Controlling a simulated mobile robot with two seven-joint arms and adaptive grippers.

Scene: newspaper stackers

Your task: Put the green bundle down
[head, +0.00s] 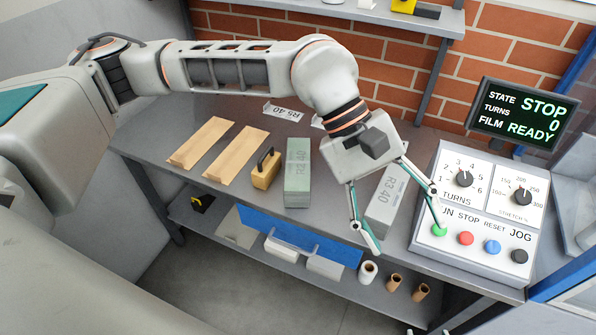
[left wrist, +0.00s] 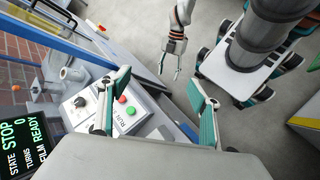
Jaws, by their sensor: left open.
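The green bundle (head: 298,170) is a long pale-green block with a printed label. It rests on the grey bench, with its near end toward the bench's front edge. My left gripper (head: 405,240) is open and empty, to the right of the green bundle and apart from it.
The control panel (head: 425,235) with knobs and coloured buttons is close to my left gripper's right finger. A screen (head: 524,115) reads STOP. Rolls (head: 368,271) stand on the lower shelf.

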